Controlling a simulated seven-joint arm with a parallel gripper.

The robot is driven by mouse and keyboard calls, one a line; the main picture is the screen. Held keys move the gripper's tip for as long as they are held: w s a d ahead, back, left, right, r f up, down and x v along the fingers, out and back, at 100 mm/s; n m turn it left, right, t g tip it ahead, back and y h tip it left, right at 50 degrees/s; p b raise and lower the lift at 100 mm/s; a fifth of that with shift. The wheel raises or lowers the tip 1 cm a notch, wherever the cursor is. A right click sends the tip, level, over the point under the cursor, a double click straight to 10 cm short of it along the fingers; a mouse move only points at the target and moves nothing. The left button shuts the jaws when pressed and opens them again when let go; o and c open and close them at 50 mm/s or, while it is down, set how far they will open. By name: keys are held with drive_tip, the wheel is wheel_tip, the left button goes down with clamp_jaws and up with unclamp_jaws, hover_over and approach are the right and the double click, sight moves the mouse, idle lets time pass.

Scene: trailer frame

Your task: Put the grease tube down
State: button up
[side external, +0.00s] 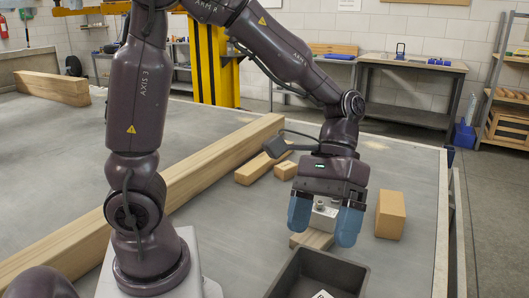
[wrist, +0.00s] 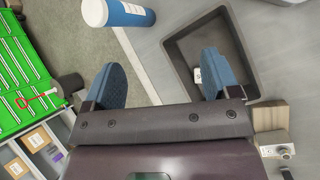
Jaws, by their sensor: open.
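A dark open tray (side external: 360,276) holds a small white item (wrist: 197,75). A metal block with a knob (side external: 325,216) and a wood piece (side external: 312,239) are beside the tray. A wooden block (side external: 390,215) stands right; a long beam (side external: 190,178) crosses the table. A green drawer cabinet (wrist: 22,70) is beyond the edge.

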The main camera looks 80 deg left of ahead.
drive_tip(key=s+a+r+m+t+y, duration=0.4)
drive_tip(key=a+r+t, duration=0.3)
drive_tip(key=a+t, duration=0.2)
drive_tip(key=shift+s+a+r+t+y, duration=0.4)
drive_tip(key=shift+s+t+y, duration=0.1)
drive_tip(key=shift+s+y, duration=0.35)
